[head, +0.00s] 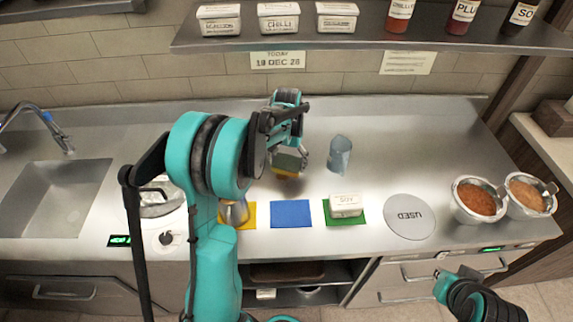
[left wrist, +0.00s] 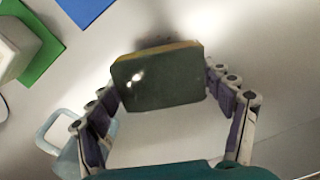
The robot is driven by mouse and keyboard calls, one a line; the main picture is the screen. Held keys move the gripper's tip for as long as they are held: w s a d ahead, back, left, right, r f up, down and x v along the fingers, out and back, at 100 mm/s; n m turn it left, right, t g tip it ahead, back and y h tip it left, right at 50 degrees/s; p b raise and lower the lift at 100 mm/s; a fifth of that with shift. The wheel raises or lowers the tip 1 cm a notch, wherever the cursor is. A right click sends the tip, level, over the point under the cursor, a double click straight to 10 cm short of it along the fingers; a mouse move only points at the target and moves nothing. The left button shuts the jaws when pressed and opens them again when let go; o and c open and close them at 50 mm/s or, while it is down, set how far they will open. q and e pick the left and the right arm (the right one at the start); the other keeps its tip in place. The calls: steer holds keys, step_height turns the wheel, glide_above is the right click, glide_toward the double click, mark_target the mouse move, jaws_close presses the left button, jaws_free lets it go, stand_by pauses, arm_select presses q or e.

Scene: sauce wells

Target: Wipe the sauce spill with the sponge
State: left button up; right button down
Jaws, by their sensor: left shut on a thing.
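My left gripper (head: 289,150) is over the back middle of the steel counter, shut on a sponge (head: 288,162) with a dark green side and a yellowish layer. In the left wrist view, the sponge (left wrist: 158,82) sits between the two fingers, broad dark face toward the camera. A small brownish patch shows at the sponge's lower edge in the head view; I cannot tell if it is sauce. A dark smudge or shadow lies just beyond the sponge in the wrist view. No spill shows clearly. My right gripper (head: 440,278) is partly visible at lower right; its jaws are unclear.
In front lie a blue mat (head: 291,214), a yellow mat (head: 249,222) and a green mat (head: 354,219) bearing a SOY tub (head: 346,205). A USED disc (head: 410,217) and two sauce wells (head: 479,200) are farther right.

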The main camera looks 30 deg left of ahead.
mark_target(288, 162)
arm_select(q)
steer(key=shift+w+d+r+p, duration=0.1)
steer(key=shift+r+p, duration=0.35)
steer(key=shift+r, duration=0.45)
steer(key=shift+r+p, duration=0.65)
steer(key=shift+r, duration=0.4)
